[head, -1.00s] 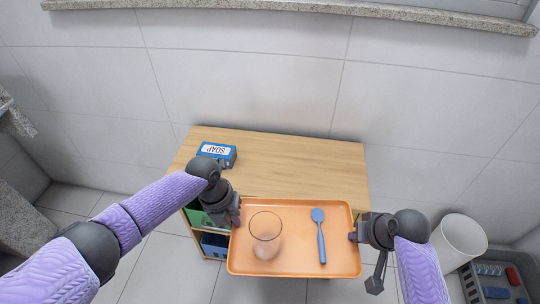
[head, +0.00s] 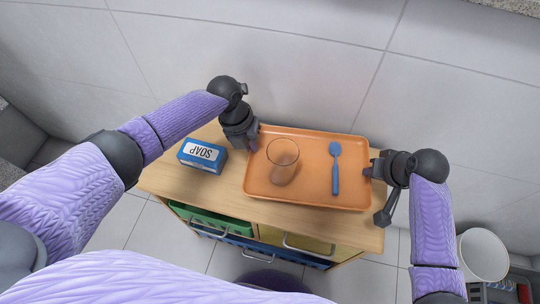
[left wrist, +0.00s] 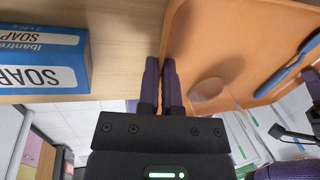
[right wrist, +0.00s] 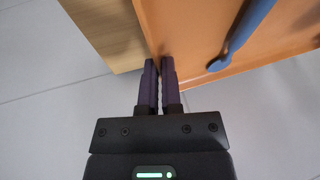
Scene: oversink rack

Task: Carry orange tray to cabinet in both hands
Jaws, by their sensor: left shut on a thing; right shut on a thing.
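The orange tray (head: 306,190) is over the right part of the wooden cabinet top (head: 222,198) in the head view, and looks level. I cannot tell whether it touches the top. A clear glass (head: 283,160) stands upright on it, with a blue spoon (head: 336,170) lying to its right. My left gripper (head: 256,136) is shut on the tray's left rim; its fingers (left wrist: 161,80) show in the left wrist view. My right gripper (head: 372,171) is shut on the tray's right rim; its fingers (right wrist: 159,80) show in the right wrist view.
A blue soap box (head: 202,155) stands on the cabinet top, left of the tray and near my left gripper. A green bin and drawers (head: 250,241) are in the cabinet front. A white bin (head: 483,254) stands on the floor at the right. The tiled wall is behind.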

